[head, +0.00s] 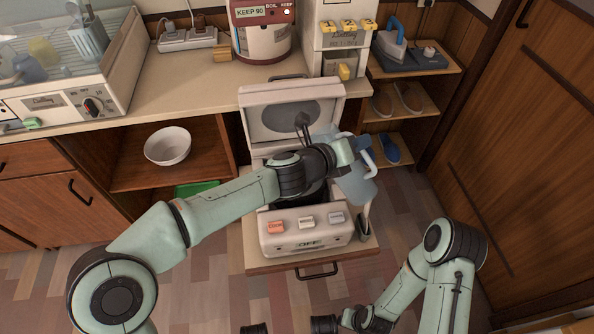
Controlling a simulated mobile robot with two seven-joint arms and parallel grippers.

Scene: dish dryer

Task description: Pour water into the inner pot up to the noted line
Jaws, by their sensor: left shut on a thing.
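A white rice cooker (290,236) stands on a pulled-out shelf with its lid (262,98) open. The dark inner pot (312,194) shows only in part, behind my left arm and the jug. My left gripper (347,151) is shut on a pale blue jug (357,187) and holds it above the right side of the cooker. The jug looks tilted. I cannot see the water level, the noted line or any stream of water.
The pulled-out shelf (258,265) juts from the counter. A dish dryer (60,104) is at the left, and a white bowl (168,146) sits in the cabinet. A red-topped pot (262,42) stands on the counter. Side shelves (428,72) hold an iron and slippers. The floor in front is clear.

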